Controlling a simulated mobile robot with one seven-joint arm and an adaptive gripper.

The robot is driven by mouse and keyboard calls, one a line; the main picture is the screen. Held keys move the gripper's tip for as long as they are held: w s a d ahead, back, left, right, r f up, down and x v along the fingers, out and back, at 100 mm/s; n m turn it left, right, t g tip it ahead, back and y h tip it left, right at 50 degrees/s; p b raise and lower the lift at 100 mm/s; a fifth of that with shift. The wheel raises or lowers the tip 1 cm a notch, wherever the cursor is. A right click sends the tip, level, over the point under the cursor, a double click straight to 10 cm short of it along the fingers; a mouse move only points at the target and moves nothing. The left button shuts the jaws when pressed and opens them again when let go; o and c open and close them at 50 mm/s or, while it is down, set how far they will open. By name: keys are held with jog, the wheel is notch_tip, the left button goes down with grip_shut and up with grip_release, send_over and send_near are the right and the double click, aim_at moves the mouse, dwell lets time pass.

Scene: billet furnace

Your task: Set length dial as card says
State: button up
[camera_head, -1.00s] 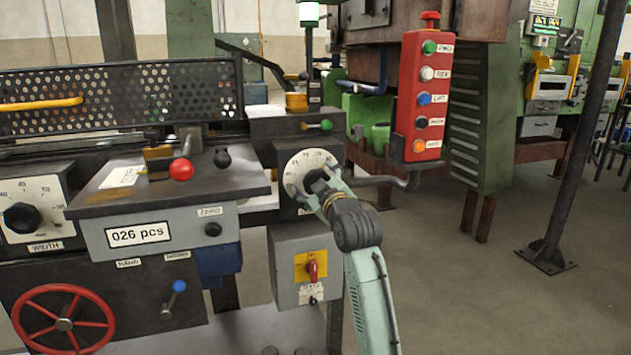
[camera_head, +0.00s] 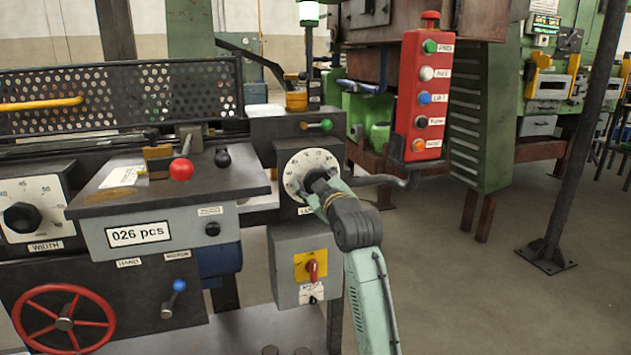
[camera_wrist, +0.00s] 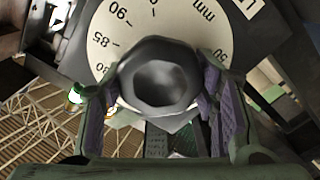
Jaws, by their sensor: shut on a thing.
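The length dial (camera_head: 296,172) is a white scale plate with a dark knob on the right end of the machine. Its label below is mostly hidden by my arm. In the wrist view the dark knob (camera_wrist: 160,77) fills the middle, with the scale plate (camera_wrist: 150,28) behind it showing 85, 90 and "mm" upside down. My gripper (camera_head: 318,186) is shut on the knob, a finger pad on each side (camera_wrist: 159,100). The knob's pointer cannot be made out. A paper card (camera_head: 122,175) lies on the machine's sloped top; its writing is too small to read.
The width dial (camera_head: 22,216) is at the far left. A red-knobbed lever (camera_head: 181,169) stands near the card. A red push-button box (camera_head: 421,95) hangs right of the dial, and a crank handle (camera_head: 385,181) sticks out beside my gripper. A switch box (camera_head: 304,268) is below.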

jog(key=shift+m, duration=0.4)
jog(key=m+p, duration=0.1)
jog(key=m, duration=0.1)
jog(key=m+p, duration=0.1)
jog(key=shift+r+m+p, duration=0.2)
jog(key=shift+m+p, duration=0.2)
jog(key=m+p, duration=0.2)
jog(key=m, duration=0.2)
jog(key=shift+d+m+p, duration=0.1)
jog(key=shift+m+p, duration=0.2)
jog(key=shift+p, duration=0.1)
jog(key=m+p, duration=0.3)
jog(key=m, duration=0.2)
jog(key=shift+w, duration=0.1)
jog(key=shift+d+f+m+p, duration=0.1)
jog(key=shift+m+p, duration=0.55)
jog(key=shift+m, duration=0.2)
jog(key=shift+d+f+m+p, duration=0.1)
jog(key=shift+m+p, duration=0.5)
jog(key=shift+m, duration=0.55)
jog(key=o, duration=1.2)
jog(key=shift+c, duration=0.2)
